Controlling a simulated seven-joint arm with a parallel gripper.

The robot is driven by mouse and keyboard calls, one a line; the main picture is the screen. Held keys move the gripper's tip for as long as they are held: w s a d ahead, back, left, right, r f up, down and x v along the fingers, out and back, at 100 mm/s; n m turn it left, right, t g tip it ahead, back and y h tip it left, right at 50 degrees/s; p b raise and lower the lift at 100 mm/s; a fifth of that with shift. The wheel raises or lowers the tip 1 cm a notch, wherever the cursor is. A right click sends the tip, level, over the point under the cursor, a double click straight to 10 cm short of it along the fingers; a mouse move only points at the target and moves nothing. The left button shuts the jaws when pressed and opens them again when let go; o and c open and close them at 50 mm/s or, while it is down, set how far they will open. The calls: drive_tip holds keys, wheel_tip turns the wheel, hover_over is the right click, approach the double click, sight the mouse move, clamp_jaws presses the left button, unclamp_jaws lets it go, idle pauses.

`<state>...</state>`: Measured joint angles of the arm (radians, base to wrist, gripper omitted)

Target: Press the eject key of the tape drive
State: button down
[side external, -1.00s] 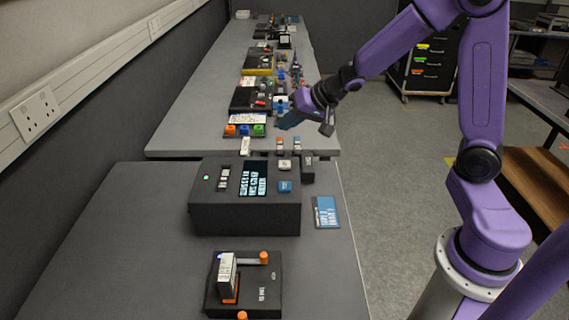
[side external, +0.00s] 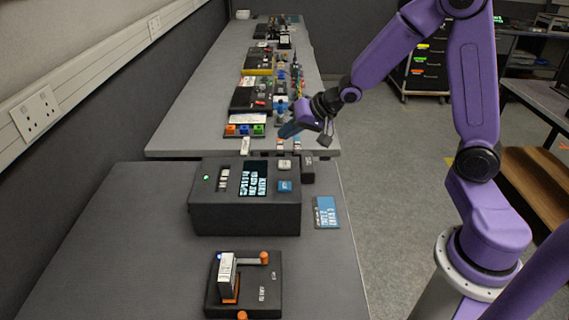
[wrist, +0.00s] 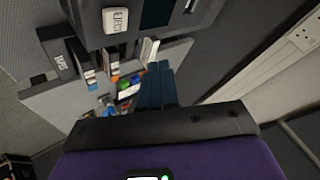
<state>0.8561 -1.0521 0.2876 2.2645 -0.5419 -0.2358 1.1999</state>
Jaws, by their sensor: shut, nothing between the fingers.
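A dark box (side external: 245,212) with a lit display (side external: 254,178) stands on the near table; it may be the tape drive, but I cannot read a name on it. Its top carries a white key (side external: 284,165) and a blue key (side external: 285,187). A white key with small lettering (wrist: 115,19) shows at the top of the wrist view. I cannot tell for sure which key is eject. My gripper (side external: 284,133) is shut and empty, with blue fingers, above the far table's near edge, beyond the box. The fingers (wrist: 156,84) also show in the wrist view, apart from the keys.
A small dark block (side external: 307,168) stands at the box's right rear corner. A blue card (side external: 326,212) lies to its right. A dark unit with orange knobs (side external: 243,286) sits in front. Several devices and coloured blocks (side external: 245,130) fill the far table. The near table's left side is clear.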

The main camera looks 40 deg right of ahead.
sight(288, 164)
drive_tip(key=shift+f, duration=3)
drive_tip(key=shift+f, duration=0.15)
drive_tip(key=shift+f, duration=0.3)
drive_tip(key=shift+f, duration=0.5)
idle(0.6)
drive_tip(key=shift+r, duration=3.45)
